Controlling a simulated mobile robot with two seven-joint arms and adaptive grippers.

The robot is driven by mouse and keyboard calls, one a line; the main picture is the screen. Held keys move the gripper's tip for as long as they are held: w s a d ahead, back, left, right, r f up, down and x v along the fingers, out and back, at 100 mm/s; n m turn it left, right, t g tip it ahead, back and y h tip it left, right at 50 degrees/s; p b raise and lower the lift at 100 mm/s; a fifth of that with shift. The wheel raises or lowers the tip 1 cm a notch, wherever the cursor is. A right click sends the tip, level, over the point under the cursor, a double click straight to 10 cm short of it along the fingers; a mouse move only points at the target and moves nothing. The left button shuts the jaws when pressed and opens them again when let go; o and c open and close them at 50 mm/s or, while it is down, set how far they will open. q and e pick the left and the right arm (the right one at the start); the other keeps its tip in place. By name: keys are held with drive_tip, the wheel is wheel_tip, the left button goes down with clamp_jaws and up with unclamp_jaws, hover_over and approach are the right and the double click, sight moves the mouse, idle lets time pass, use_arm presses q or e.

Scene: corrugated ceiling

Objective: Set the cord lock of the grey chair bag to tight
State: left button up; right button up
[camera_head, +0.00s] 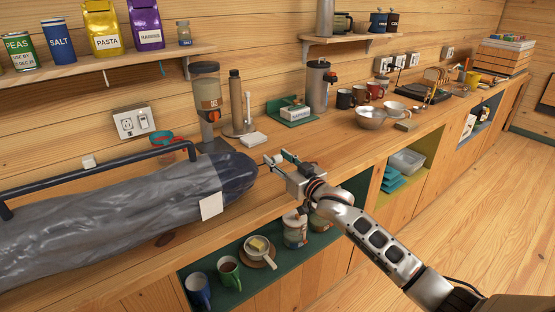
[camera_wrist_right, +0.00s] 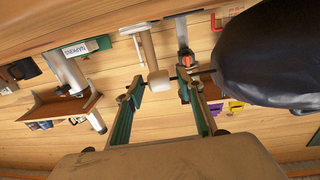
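The grey chair bag (camera_head: 110,215) lies lengthwise on the counter at the left, with a dark blue end (camera_head: 237,172) toward my right gripper. A white tag (camera_head: 211,205) hangs at its front. The bag's dark end also fills the upper right of the right wrist view (camera_wrist_right: 270,60). My right gripper (camera_head: 273,158) is just beyond that end. In the wrist view its fingers (camera_wrist_right: 163,92) are apart, with a small pale cylinder (camera_wrist_right: 159,80), seemingly the cord lock, between them on a thin dark cord toward the bag. Contact is unclear. My left gripper is out of view.
A dark rail (camera_head: 100,177) runs behind the bag. A dispenser (camera_head: 207,100), a tall bottle (camera_head: 238,100) and a green napkin holder (camera_head: 292,112) stand behind the gripper.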

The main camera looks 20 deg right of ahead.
drive_tip(key=shift+w+a, duration=0.1)
drive_tip(key=shift+w, duration=0.2)
clamp_jaws()
drive_tip(key=shift+s+a+r+p, duration=0.15)
drive_tip(key=shift+a+p, duration=0.2)
drive_tip(key=shift+a, duration=0.2)
drive_tip(key=shift+s+a+p, duration=0.15)
drive_tip(key=shift+a+p, duration=0.2)
drive_tip(key=shift+a, duration=0.15)
drive_tip(key=shift+s+a, duration=0.1)
drive_tip(key=shift+a, duration=0.2)
unclamp_jaws()
drive_tip(key=shift+d, duration=0.1)
